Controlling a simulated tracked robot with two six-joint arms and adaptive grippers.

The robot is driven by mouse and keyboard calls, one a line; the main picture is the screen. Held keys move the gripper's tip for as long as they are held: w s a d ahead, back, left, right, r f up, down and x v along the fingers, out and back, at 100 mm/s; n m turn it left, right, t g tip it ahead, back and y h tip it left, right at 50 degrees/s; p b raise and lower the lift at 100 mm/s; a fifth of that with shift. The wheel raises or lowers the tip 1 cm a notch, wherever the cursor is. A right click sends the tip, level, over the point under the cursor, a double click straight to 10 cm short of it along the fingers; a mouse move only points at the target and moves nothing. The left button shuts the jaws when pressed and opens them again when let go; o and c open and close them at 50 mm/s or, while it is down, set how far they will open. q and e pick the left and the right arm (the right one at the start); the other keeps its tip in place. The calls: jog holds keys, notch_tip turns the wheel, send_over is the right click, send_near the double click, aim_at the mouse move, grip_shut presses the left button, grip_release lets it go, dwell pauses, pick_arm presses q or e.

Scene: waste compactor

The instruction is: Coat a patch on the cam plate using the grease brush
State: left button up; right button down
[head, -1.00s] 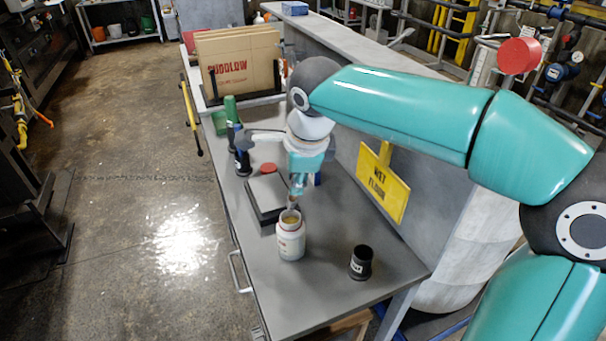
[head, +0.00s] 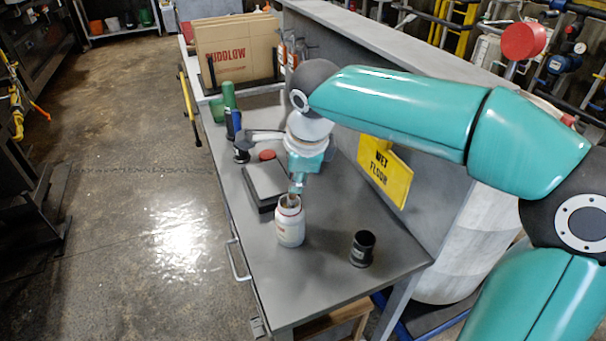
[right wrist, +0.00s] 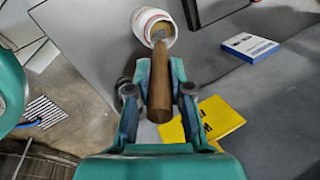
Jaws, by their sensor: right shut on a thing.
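My right gripper (head: 298,180) is shut on the grease brush, whose brown wooden handle (right wrist: 160,90) lies between the fingers in the right wrist view. The brush end is in the mouth of an open white jar (head: 290,226) with yellowish grease inside. The jar also shows in the right wrist view (right wrist: 140,20). The bristles are hidden in the jar. A flat grey plate on a dark block (head: 268,180), which may be the cam plate, lies on the bench behind the jar. My left gripper is out of view.
A black cup-like object (head: 363,249) stands on the grey bench (head: 320,285) right of the jar. Dark and green bottles (head: 229,96) stand at the back left. A yellow wet-floor sign (head: 386,178) hangs right. A blue-and-white box (right wrist: 250,47) shows in the wrist view.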

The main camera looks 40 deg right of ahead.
jog(key=shift+f+b, duration=0.55)
dwell(1.7)
jog(key=shift+r+p, duration=2.8)
jog(key=shift+r, duration=0.8)
